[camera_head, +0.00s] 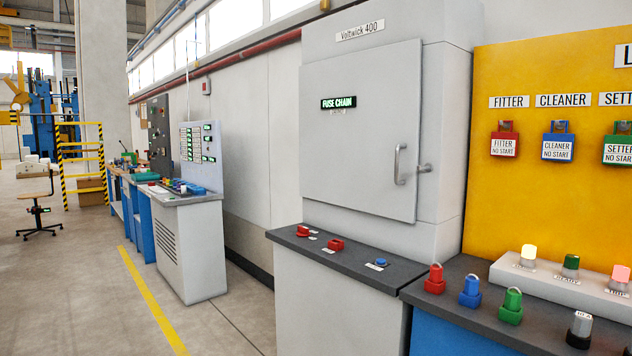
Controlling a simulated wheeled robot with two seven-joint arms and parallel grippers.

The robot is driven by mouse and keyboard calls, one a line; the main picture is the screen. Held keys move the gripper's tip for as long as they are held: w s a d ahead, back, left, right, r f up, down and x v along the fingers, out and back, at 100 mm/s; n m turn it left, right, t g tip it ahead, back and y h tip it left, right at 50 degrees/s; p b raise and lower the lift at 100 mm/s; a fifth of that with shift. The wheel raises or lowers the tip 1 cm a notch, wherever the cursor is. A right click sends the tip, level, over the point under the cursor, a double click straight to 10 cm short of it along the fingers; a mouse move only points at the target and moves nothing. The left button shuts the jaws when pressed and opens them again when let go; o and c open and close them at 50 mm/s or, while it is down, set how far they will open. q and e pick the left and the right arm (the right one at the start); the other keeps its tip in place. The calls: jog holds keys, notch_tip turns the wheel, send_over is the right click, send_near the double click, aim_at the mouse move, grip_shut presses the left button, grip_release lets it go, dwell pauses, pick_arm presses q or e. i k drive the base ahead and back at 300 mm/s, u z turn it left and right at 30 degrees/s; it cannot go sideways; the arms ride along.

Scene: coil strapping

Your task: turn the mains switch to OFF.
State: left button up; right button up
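A grey cabinet (360,130) labelled "Voltwick 400" stands in the middle, its door closed, with a "FUSE CHAIN" plate (339,102) on the door. On the dark ledge (345,262) below it are a red control (303,231), a second red control (336,245) and a blue button (381,262), each with a small label. The labels are too small to read, so I cannot tell which one is the mains switch or how it is set. Neither of my grippers shows in this view.
A yellow board (570,200) with hanging padlocks is at the right. A grey console (190,245) stands left; floor between is clear.

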aim_at(303, 232)
jog(key=u, duration=0.6)
jog(key=i, duration=1.4)
jog(key=u, duration=0.3)
